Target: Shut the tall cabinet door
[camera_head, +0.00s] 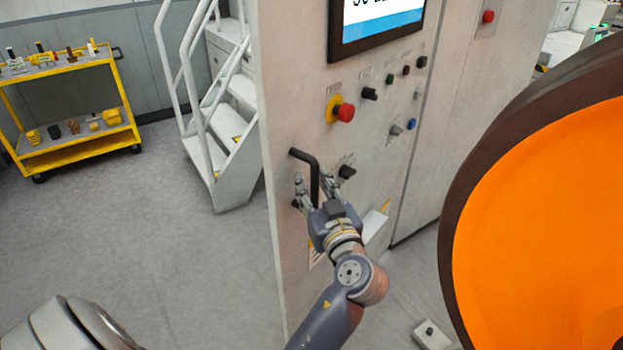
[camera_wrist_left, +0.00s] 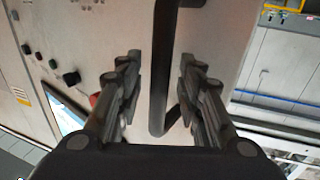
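The tall cabinet door (camera_head: 290,80) is a light grey panel with a screen, buttons and a black bar handle (camera_head: 305,157) near its left edge. Whether the door stands ajar is hard to tell here. My left gripper (camera_head: 314,186) is at the handle, with one finger on each side of it. In the left wrist view the handle (camera_wrist_left: 161,75) runs between the two fingers, with gaps on both sides, so the gripper (camera_wrist_left: 160,62) is open around it. My right gripper is not in view.
A red emergency button (camera_head: 345,112) and several knobs sit right of the handle. A large orange disc with a dark rim (camera_head: 545,230) stands close at the right. White steps (camera_head: 225,130) and a yellow cart (camera_head: 70,160) stand behind at the left. The floor left of the door is clear.

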